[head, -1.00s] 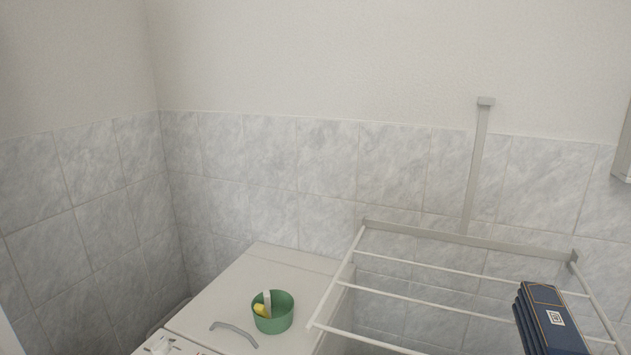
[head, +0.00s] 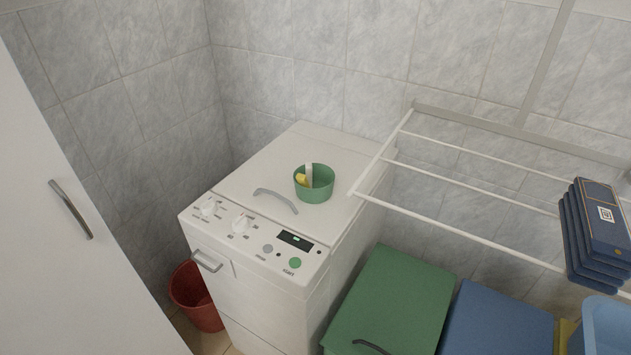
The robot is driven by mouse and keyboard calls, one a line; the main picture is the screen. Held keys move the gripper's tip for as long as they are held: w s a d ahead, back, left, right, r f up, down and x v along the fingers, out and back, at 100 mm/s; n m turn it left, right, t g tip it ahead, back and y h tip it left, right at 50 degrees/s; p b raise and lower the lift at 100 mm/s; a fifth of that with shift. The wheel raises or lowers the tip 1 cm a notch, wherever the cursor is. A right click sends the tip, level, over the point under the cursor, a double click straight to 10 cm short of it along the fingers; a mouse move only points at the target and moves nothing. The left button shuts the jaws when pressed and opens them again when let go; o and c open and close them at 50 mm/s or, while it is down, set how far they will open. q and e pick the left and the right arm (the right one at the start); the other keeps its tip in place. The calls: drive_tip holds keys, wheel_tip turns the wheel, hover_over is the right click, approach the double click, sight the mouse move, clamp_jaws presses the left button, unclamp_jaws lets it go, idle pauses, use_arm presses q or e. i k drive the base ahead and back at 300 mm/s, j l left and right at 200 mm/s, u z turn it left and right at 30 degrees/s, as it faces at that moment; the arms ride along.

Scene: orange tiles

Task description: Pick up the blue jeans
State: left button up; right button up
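A dark blue folded, layered bundle (head: 597,232) with a white label on its front hangs over the bars of the wall rack at the right edge. It looks like folded cloth and may be the blue jeans; I cannot tell for certain. No other jeans show. Neither of my grippers is in view.
A white top-loading washing machine (head: 262,279) stands in the corner, with a green bowl (head: 314,191) on its lid. The white rack (head: 460,233) juts out above a green-lidded bin (head: 392,300) and a blue-lidded bin (head: 497,325). A light blue basket (head: 608,330), red bucket (head: 196,297) and white door (head: 70,240) also show.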

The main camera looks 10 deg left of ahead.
sight(597, 241)
drive_tip(key=l+z, duration=0.1)
drive_tip(key=z, duration=0.7)
drive_tip(key=i+l+z, duration=0.1)
drive_tip(key=z, duration=0.3)
